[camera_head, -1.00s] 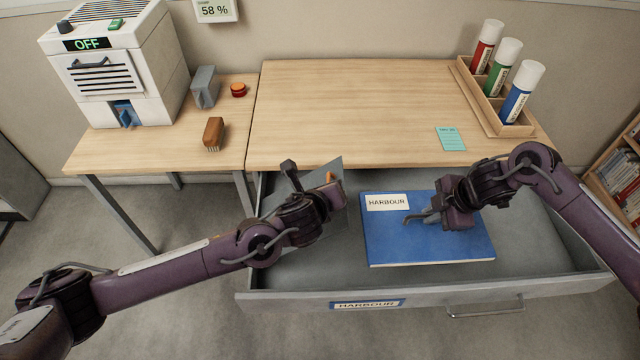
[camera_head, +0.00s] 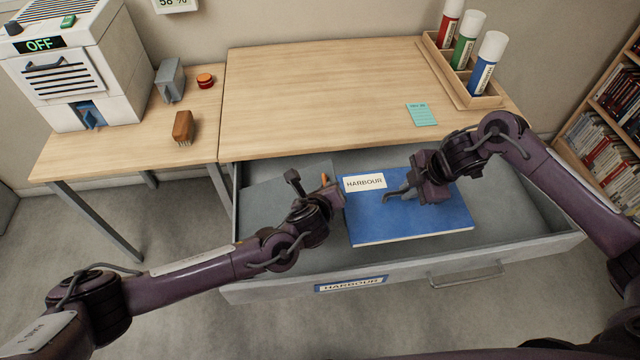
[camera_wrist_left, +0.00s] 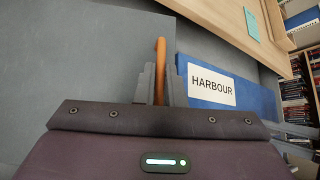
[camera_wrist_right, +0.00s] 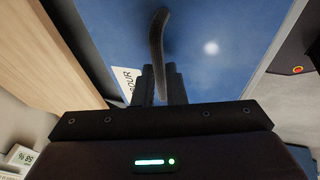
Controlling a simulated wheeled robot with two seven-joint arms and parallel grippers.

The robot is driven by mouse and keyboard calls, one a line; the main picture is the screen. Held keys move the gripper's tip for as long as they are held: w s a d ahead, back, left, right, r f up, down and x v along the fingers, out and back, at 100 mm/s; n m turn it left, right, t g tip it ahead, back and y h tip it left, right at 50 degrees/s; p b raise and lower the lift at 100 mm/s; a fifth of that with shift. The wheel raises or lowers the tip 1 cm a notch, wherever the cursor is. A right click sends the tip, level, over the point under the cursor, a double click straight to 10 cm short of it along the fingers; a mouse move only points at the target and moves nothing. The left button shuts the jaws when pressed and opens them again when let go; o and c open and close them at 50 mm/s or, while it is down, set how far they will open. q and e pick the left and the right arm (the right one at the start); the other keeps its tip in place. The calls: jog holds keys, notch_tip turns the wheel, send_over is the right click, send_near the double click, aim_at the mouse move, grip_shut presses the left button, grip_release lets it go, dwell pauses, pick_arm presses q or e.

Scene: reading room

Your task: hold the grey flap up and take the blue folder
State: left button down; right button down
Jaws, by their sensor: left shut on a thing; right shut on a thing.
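The blue folder (camera_head: 420,220), labelled HARBOUR, lies flat in or just above the open drawer (camera_head: 400,268); I cannot tell whether it touches the bottom. My right gripper (camera_head: 410,190) is shut on the folder's dark curved pull, which shows in the right wrist view (camera_wrist_right: 157,50). The grey flap (camera_head: 275,190) lies low and nearly flat at the drawer's left, beside the folder. My left gripper (camera_head: 327,190) is shut on the flap's orange tab, which stands between the fingers in the left wrist view (camera_wrist_left: 160,68).
The desk top (camera_head: 310,90) overhangs the drawer's back. A teal note (camera_head: 422,114) and a rack (camera_head: 455,80) of coloured tubes stand on it. A white machine (camera_head: 75,60) reading OFF and a brush (camera_head: 183,126) are at the left. The drawer's right side is empty.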

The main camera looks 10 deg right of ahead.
pick_arm(q)
jog(key=shift+d+f, duration=0.25)
jog(key=shift+f, duration=0.65)
jog(key=shift+d+f, duration=0.3)
jog(key=shift+f, duration=0.55)
jog(key=shift+d+f, duration=0.25)
jog(key=shift+f, duration=0.65)
jog(key=c, duration=1.5)
grip_release()
jog(key=shift+o, duration=0.2)
jog(key=shift+d+r, duration=0.1)
jog(key=shift+r, duration=0.05)
jog(key=shift+d+r, duration=0.1)
jog(key=shift+d, duration=0.1)
jog(key=shift+r, duration=0.5)
jog(key=shift+s+r, duration=0.1)
jog(key=shift+r, duration=4.35)
jog(key=shift+a, duration=0.1)
